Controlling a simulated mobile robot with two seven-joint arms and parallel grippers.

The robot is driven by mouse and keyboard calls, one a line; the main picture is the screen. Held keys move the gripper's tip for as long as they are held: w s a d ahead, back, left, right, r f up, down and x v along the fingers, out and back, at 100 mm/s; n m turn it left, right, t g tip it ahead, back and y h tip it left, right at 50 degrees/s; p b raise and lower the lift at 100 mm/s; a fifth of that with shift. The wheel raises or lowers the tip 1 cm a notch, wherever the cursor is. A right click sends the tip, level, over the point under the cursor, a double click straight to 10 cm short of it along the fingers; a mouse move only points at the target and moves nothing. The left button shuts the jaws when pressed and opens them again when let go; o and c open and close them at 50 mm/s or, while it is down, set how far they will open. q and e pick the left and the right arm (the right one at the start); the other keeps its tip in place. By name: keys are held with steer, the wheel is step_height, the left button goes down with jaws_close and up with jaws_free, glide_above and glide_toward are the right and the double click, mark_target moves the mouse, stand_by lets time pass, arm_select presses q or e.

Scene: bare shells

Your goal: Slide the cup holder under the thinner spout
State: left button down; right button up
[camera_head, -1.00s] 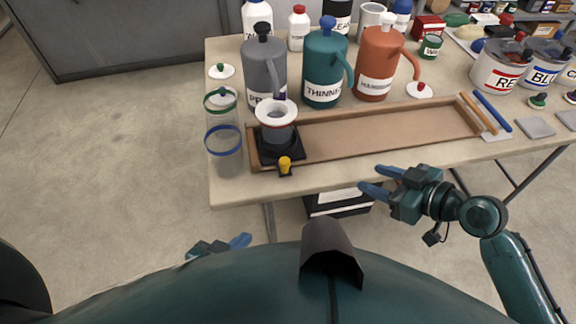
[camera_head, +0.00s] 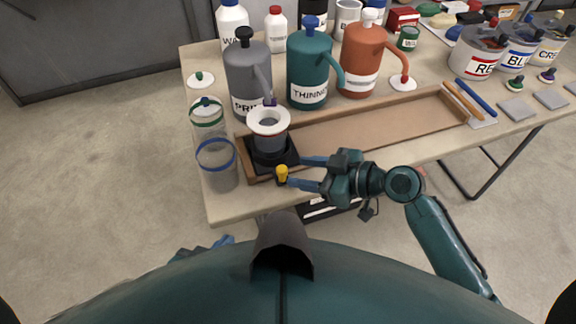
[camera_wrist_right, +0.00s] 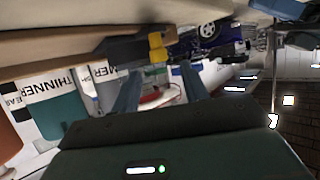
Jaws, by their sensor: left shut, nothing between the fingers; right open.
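The black cup holder (camera_head: 275,163) sits at the left end of the wooden tray, with a yellow knob (camera_head: 282,174) on its near side. A dark cup (camera_head: 268,135) with a white rim stands in it, by the spout of the grey primer can. The teal thinner can (camera_head: 308,75) stands behind the tray, its spout (camera_head: 337,75) pointing right. My right gripper (camera_head: 295,172) is open, its fingertips close to the knob. The knob also shows in the right wrist view (camera_wrist_right: 157,46), just past the fingertips; contact is unclear. My left gripper (camera_head: 215,245) is shut and empty, low before the table.
The tray (camera_head: 375,133) is clear to the right of the holder. The grey primer can (camera_head: 247,75) and orange can (camera_head: 362,60) flank the thinner can. Clear containers (camera_head: 217,165) stand left of the tray. A wooden stick and blue stick (camera_head: 477,97) lie at its right end.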

mark_target(285, 170)
steer(key=shift+x, duration=2.25)
steer(key=shift+c, duration=0.2)
jaws_close()
